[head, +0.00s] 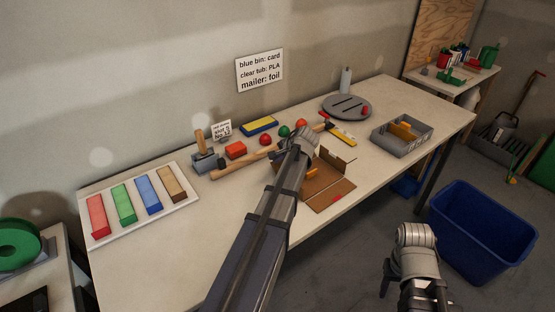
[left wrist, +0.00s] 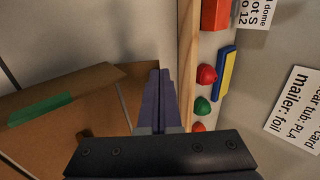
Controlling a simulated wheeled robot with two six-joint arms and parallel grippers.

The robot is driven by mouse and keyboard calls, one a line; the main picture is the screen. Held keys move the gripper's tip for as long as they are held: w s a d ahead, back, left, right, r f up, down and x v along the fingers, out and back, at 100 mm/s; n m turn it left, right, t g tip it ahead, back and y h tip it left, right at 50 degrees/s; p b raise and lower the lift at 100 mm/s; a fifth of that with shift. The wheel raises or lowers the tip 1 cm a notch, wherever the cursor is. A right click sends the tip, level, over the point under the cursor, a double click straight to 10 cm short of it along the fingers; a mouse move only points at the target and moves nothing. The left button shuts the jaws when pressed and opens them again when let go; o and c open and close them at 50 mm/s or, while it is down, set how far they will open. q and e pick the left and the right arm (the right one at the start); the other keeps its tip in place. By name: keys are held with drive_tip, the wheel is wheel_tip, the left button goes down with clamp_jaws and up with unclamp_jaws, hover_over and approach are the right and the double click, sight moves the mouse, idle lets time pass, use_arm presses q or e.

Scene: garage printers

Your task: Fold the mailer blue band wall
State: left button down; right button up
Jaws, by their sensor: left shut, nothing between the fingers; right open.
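The cardboard mailer (head: 322,183) lies open on the workbench, with walls and flaps spread. A red band shows on its near flap in the head view. In the left wrist view, a green band (left wrist: 40,108) crosses a raised cardboard wall (left wrist: 75,88). I cannot make out a blue band; my left arm hides part of the mailer. My left gripper (head: 298,142) is over the mailer's far left side, its fingers shut and empty; they show in the left wrist view (left wrist: 160,78). My right gripper (head: 428,298) is open, low in front of the bench, away from the mailer.
A wooden bar (head: 240,163) lies just behind the mailer, with red and green domes beyond. A grey tray (head: 402,134) stands to the right, a tray of coloured blocks (head: 100,236) at left. A blue bin (head: 470,243) stands on the floor. The bench's front left is clear.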

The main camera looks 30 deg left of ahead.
sight(271, 167)
use_arm(q)
drive_tip(key=shift+a, duration=0.1)
drive_tip(key=shift+w+a+g+h+p, duration=0.3)
drive_tip(key=shift+a+h+p, duration=0.15)
drive_tip(key=shift+h+p, duration=0.3)
drive_tip(key=shift+w+a+f+h+p, duration=0.2)
drive_tip(key=shift+a+f+h+p, duration=0.2)
drive_tip(key=shift+h, duration=0.25)
drive_tip(key=shift+w+a+f+g+h, duration=0.15)
drive_tip(key=shift+a+f+g+h, duration=0.35)
drive_tip(key=shift+h, duration=0.5)
drive_tip(key=shift+f+h, duration=0.3)
drive_tip(key=shift+f, duration=0.05)
drive_tip(key=shift+a+f, duration=0.1)
drive_tip(key=shift+f, duration=0.05)
drive_tip(key=shift+f+b, duration=0.1)
drive_tip(key=shift+b, duration=0.25)
drive_tip(key=shift+s+d+r+p, duration=0.3)
drive_tip(key=shift+d+r+p, duration=0.05)
drive_tip(key=shift+d, duration=0.3)
